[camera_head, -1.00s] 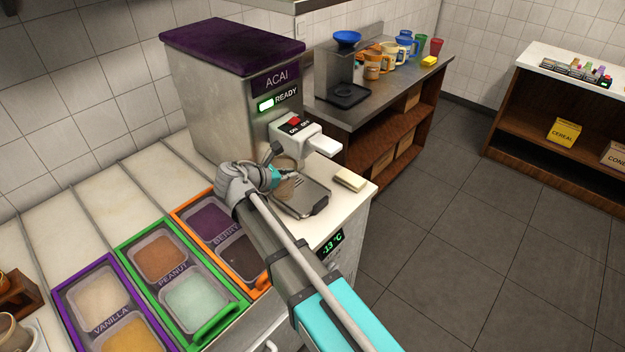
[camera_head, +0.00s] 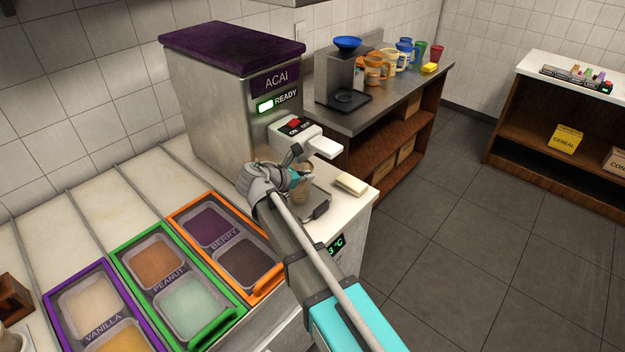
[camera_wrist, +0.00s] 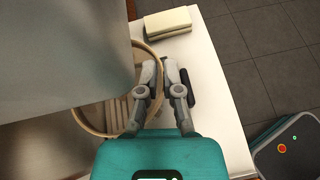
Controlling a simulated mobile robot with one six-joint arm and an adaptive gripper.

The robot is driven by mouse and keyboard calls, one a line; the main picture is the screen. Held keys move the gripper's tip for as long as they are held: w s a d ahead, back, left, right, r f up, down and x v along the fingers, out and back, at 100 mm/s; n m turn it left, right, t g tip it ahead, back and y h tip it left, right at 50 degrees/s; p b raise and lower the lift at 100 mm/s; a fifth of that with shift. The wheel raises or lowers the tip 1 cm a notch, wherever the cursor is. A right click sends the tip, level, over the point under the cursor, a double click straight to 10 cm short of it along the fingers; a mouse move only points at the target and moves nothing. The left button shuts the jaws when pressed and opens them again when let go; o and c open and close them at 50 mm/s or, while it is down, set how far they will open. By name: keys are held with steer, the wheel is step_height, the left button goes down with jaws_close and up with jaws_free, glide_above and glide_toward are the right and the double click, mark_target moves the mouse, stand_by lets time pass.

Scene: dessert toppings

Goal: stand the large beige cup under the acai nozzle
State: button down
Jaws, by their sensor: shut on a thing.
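The acai machine (camera_head: 225,110) stands on the counter with a purple lid and a lit READY light. Its white dispensing head (camera_head: 308,137) juts out at the front; the nozzle opening is not visible. My gripper (camera_head: 297,172) is just below this head, shut on the large beige cup (camera_head: 301,197), which my gripper and arm mostly hide. In the wrist view, the fingers (camera_wrist: 160,72) pinch the cup's right side, and its round rim (camera_wrist: 78,119) is partly covered by grey metal at left. The cup is over the drip tray (camera_head: 318,203); I cannot tell whether it touches.
A pale sponge (camera_head: 350,184) lies right of the drip tray near the counter edge, also in the wrist view (camera_wrist: 168,22). Topping tubs with purple, green and orange (camera_head: 262,291) frames fill the counter at left. Cups stand on the back table (camera_head: 395,107).

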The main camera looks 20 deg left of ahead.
steer(key=shift+w+d+f+b, duration=0.45)
steer(key=shift+w+f+b, duration=0.15)
steer(key=shift+w+f, duration=0.25)
steer(key=shift+s, duration=0.1)
steer(key=shift+f, duration=0.2)
steer(key=c, duration=0.8)
jaws_free()
steer(key=shift+r, duration=0.1)
steer(key=shift+r, duration=0.2)
steer(key=shift+s+a+r, duration=0.15)
steer(key=shift+s, duration=0.1)
steer(key=p+v, duration=0.5)
steer(key=v, duration=0.6)
steer(key=shift+s, duration=0.15)
